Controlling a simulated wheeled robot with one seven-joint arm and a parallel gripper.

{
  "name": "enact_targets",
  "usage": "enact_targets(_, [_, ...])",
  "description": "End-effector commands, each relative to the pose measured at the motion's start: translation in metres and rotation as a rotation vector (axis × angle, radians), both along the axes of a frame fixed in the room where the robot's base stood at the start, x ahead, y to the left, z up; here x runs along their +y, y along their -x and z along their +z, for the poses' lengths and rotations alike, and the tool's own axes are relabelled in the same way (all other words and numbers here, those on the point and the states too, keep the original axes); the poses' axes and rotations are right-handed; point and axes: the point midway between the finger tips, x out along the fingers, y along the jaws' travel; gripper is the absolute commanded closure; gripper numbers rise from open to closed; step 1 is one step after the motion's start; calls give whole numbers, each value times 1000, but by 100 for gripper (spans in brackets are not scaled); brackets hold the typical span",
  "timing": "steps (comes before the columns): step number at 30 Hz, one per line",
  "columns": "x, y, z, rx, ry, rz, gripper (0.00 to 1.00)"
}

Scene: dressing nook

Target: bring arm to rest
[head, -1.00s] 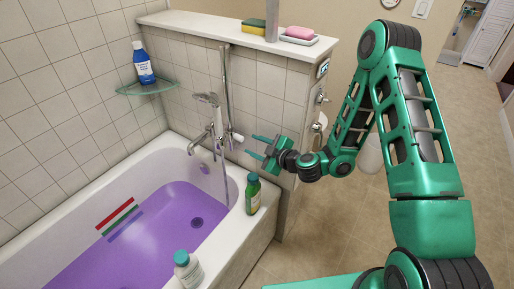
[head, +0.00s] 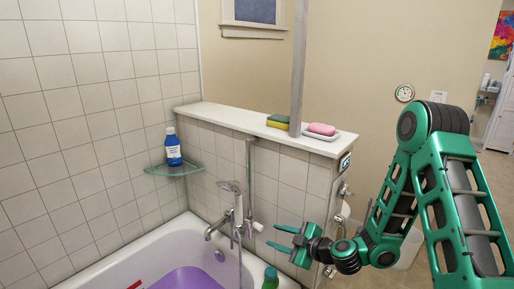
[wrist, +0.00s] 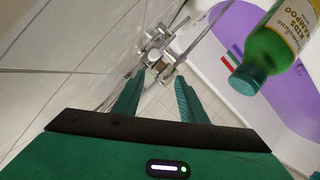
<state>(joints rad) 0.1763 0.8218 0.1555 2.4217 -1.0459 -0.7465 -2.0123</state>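My arm is green with black joints and bends down at the right of the head view. My gripper (head: 283,238) is in front of the tiled half wall, near the tap end of the bathtub (head: 110,262). Its two fingers are spread apart with nothing between them. In the wrist view my gripper (wrist: 158,92) also shows a gap between its fingers, with the chrome tap (wrist: 160,48) beyond them. A green shampoo bottle (wrist: 270,50) is to the right of the fingers, apart from them. Its top (head: 270,277) shows at the bottom of the head view.
A blue bottle (head: 172,146) stands on a glass corner shelf (head: 174,169). The half wall's ledge (head: 225,116) holds sponges (head: 278,122) and a pink soap (head: 321,129) on a dish. A hand shower (head: 230,186) hangs by the tap. A pale bin (head: 405,248) stands behind my arm.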

Motion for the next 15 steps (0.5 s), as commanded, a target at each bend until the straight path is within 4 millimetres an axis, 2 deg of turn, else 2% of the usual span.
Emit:
enact_targets(1, [-4,4,10,22,11,21,61])
enact_targets(5, [-20,21,20,134,42,51,61])
enact_targets(8, [-39,34,26,233,74,43,61])
enact_targets(15, [-104,72,42,498,149,-90,61])
